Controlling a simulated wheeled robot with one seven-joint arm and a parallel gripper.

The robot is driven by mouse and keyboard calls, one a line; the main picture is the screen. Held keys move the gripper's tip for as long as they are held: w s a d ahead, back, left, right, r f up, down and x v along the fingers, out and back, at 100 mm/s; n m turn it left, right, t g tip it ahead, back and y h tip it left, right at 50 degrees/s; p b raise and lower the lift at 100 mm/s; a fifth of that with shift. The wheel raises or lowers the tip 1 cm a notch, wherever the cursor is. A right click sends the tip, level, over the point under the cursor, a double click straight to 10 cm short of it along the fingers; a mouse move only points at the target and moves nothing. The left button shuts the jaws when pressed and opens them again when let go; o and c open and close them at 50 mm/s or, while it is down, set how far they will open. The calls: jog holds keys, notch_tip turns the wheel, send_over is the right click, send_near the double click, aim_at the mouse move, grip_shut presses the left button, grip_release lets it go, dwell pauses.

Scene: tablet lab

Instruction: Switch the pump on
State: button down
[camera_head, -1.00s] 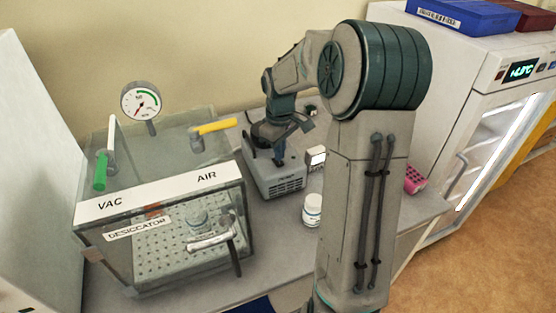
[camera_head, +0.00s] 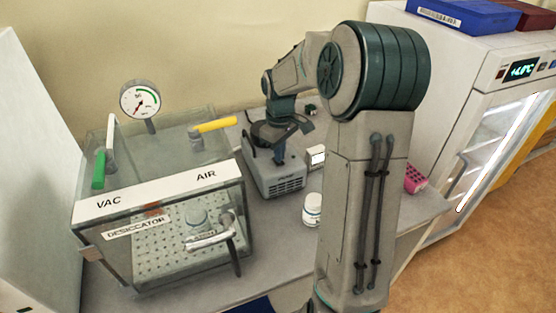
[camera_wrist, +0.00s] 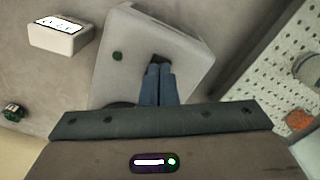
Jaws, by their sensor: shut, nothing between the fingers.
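The pump (camera_head: 280,184) is a grey box with a vented front, standing on the bench right of the desiccator. In the wrist view its pale top (camera_wrist: 190,45) carries a small dark switch (camera_wrist: 160,58) and a round green spot (camera_wrist: 117,56). My gripper (camera_head: 279,162) is shut and empty, pointing down at the pump top. In the wrist view its blue fingertips (camera_wrist: 159,68) are together at the near edge of the switch and seem to touch or almost touch it. The fingers partly cover the switch, and its position cannot be told.
The desiccator (camera_head: 100,205) stands left, with a green-handled valve, a yellow-handled valve (camera_head: 215,125) and a gauge (camera_head: 140,100) on top. A white jar (camera_head: 312,207) and a small white box (camera_head: 316,156) stand near the pump. A pink rack (camera_head: 415,180) is right.

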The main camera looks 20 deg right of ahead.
jog(key=shift+f+b, duration=0.35)
jog(key=shift+f, duration=0.25)
jog(key=shift+s+r, duration=0.1)
notch_tip(320, 180, up, 7)
jog(key=p, duration=0.5)
jog(key=shift+p, duration=0.3)
dwell(0.5)
